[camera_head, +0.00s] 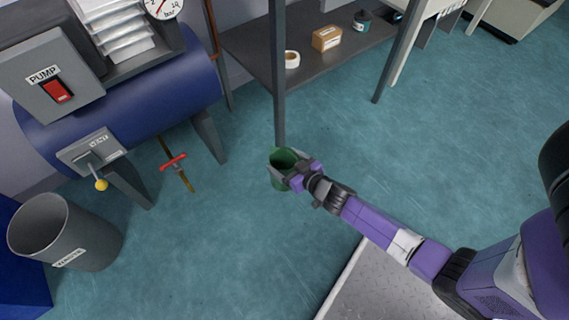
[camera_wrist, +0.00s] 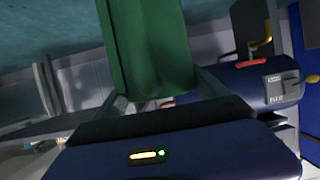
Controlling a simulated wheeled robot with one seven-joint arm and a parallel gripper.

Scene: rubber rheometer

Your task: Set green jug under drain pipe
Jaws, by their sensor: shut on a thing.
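The green jug (camera_head: 279,183) is in my gripper (camera_head: 290,177) near the middle of the head view, with its dark open top showing. In the wrist view the green jug (camera_wrist: 150,45) fills the upper middle, between the two fingers. My gripper is shut on it. The drain pipe (camera_head: 176,165) is a thin brownish pipe with a red valve handle (camera_head: 173,162), below the blue tank (camera_head: 150,105). The jug is to the right of the pipe, with clear floor between them. The red handle also shows in the wrist view (camera_wrist: 250,62). I cannot tell the jug's height above the floor.
A grey bin (camera_head: 85,240) stands at the lower left. Tank legs (camera_head: 209,137) flank the pipe. A shelf post (camera_head: 278,80) rises just behind the jug; the shelf (camera_head: 258,52) holds a tape roll (camera_head: 292,59) and a box (camera_head: 326,38). The teal floor (camera_head: 225,240) is clear.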

